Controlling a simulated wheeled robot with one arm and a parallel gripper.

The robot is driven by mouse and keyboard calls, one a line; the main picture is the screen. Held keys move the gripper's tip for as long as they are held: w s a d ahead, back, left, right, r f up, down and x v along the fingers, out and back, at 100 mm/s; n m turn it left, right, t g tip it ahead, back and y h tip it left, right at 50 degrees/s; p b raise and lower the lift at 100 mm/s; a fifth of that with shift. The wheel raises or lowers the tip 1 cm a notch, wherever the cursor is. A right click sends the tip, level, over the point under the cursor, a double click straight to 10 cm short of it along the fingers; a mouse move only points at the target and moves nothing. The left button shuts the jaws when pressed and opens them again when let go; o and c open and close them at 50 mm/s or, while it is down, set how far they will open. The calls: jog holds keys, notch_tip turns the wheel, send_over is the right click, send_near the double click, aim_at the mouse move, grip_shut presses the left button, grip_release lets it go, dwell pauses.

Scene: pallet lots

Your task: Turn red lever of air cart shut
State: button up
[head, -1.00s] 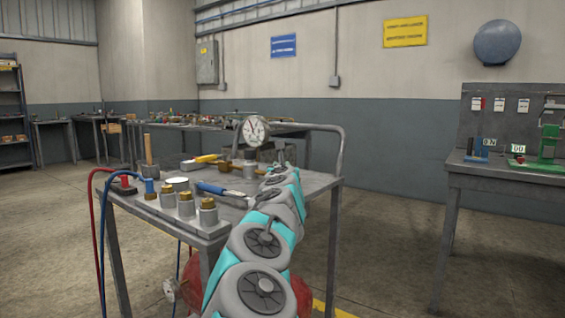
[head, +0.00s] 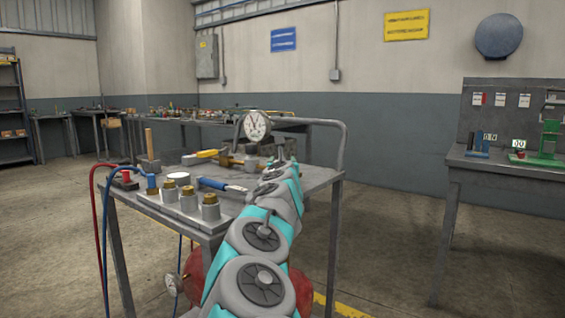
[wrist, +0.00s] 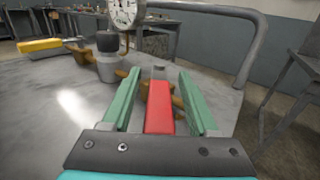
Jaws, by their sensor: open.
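The red lever (wrist: 159,108) shows in the wrist view, pointing toward my camera from a brass-coloured valve body (wrist: 177,101). My gripper (wrist: 160,73) has two green fingers, open, one on each side of the lever, with a gap visible on both sides. In the head view the lever and my gripper are hidden behind my arm. The air cart (head: 322,178) has a grey top, with a pressure gauge (head: 257,125) that also shows in the wrist view (wrist: 124,12).
A grey fitting with a dark cap (wrist: 109,60) stands left of the fingers. The cart's tube handle (head: 341,148) rises at the right. Brass-topped fittings (head: 190,198), a blue-handled tool (head: 213,184) and red and blue hoses (head: 96,205) are on the cart's near left.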

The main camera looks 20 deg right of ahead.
jog(key=shift+s+a, duration=0.35)
jog(key=shift+s, duration=0.25)
jog(key=b+v, duration=0.1)
jog(key=v, duration=0.4)
jog(key=shift+s, duration=0.4)
jog(key=shift+s+a, duration=0.1)
jog(key=shift+s, duration=0.25)
jog(key=shift+c, duration=0.2)
